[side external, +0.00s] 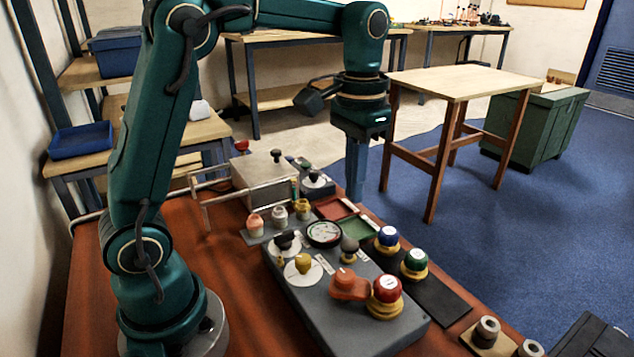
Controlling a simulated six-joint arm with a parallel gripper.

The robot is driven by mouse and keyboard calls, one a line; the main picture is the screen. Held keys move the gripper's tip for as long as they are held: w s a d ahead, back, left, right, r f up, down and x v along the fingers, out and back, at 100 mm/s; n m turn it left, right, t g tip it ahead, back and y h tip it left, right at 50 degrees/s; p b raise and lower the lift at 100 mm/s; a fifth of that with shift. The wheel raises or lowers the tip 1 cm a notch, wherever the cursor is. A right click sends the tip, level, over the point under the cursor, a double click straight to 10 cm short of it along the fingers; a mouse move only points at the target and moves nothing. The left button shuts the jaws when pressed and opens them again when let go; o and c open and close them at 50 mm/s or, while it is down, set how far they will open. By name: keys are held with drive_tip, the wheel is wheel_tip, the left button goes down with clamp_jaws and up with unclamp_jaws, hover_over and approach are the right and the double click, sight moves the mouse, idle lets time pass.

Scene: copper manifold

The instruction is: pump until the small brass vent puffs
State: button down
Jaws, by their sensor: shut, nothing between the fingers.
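My gripper (355,198) points straight down with its fingers together, holding nothing. It is above or just behind the red and green trays at the table's far right edge; its height is hard to judge. A grey manifold box (335,310) carries a round gauge (324,233), an orange lever-like handle (349,285), a red-capped brass knob (386,290) and a small brass-yellow knob (303,263) on a white dial. A small brass fitting (302,208) stands on a plate behind the box. I cannot tell which part is the pump or the vent. No puff shows.
Blue-capped (387,238) and green-capped (415,262) brass knobs stand on a dark strip beside the box. A pale box (262,180) with a rail frame is behind. Red (336,208) and green (358,229) trays lie between. The table's front left is clear.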

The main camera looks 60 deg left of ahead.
sight(349, 243)
wheel_tip(349, 243, down, 8)
drive_tip(key=shift+f, duration=0.25)
idle(0.4)
drive_tip(key=shift+f, duration=1.05)
drive_tip(key=shift+s, duration=0.1)
wheel_tip(349, 243, up, 14)
drive_tip(key=shift+r, duration=0.15)
idle(0.6)
idle(0.7)
